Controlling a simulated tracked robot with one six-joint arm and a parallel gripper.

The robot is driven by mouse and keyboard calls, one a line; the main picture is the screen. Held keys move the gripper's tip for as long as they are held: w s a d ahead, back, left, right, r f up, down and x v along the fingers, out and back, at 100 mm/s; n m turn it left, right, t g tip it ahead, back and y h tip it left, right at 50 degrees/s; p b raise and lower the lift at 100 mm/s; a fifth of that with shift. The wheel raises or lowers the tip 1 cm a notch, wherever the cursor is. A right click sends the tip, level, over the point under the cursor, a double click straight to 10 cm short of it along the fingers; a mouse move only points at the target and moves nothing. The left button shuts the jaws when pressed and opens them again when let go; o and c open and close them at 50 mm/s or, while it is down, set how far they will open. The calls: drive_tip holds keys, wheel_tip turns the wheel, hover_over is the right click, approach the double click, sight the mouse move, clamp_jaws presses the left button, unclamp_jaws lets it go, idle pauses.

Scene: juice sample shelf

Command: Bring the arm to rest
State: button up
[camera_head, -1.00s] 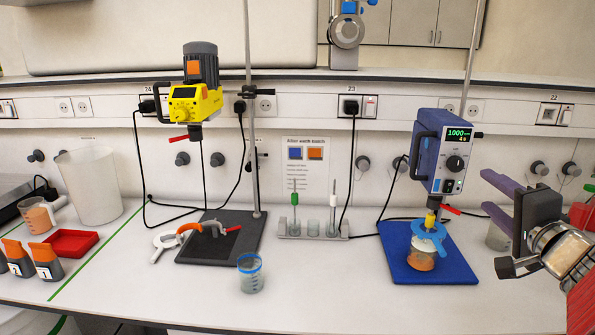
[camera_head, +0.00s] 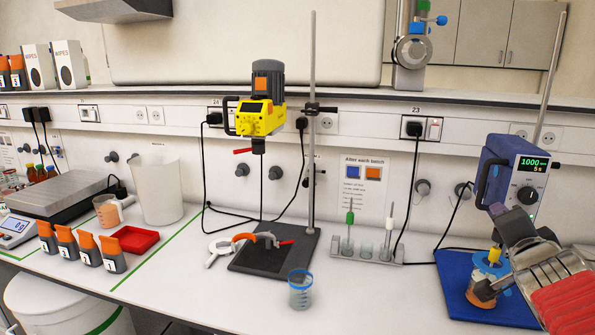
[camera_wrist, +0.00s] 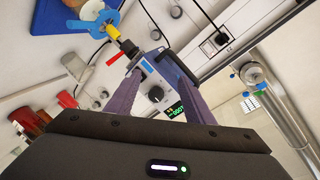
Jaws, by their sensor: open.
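My arm (camera_head: 560,283) shows at the right edge of the head view, with its red and grey links near the camera. My gripper (camera_wrist: 150,62) shows in the wrist view with its two purple fingers apart and nothing between them. In the head view the arm overlaps the lower right part of the blue stirrer (camera_head: 507,180), and the fingers are partly lost against it. The stirrer also shows beyond the fingers in the wrist view (camera_wrist: 158,70). I cannot tell the gap between the fingers and the stirrer.
A jar (camera_head: 482,293) stands under the stirrer on a blue base (camera_head: 452,272). The yellow stirrer (camera_head: 262,117) hangs on its stand over a dark plate (camera_head: 250,262). A blue-rimmed beaker (camera_head: 300,292) stands near the bench front. A red tray (camera_head: 128,240) and several orange-capped bottles (camera_head: 88,250) are left.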

drive_tip(key=s+a+f+n+g+y, duration=0.2)
drive_tip(key=s+a+f+n, duration=0.3)
drive_tip(key=a, duration=0.4)
drive_tip(key=s+a+f+n+g+y, duration=0.2)
drive_tip(key=s+a+f+n, duration=0.3)
drive_tip(key=a, duration=0.4)
drive_tip(key=s+a+f+n+g+y, duration=0.2)
drive_tip(key=s+a+f+n+g, duration=0.2)
drive_tip(key=s+a+f, duration=0.3)
drive_tip(key=shift+s+a+n+y, duration=0.4)
drive_tip(key=shift+s+a+n, duration=0.25)
drive_tip(key=shift+a+n, duration=0.25)
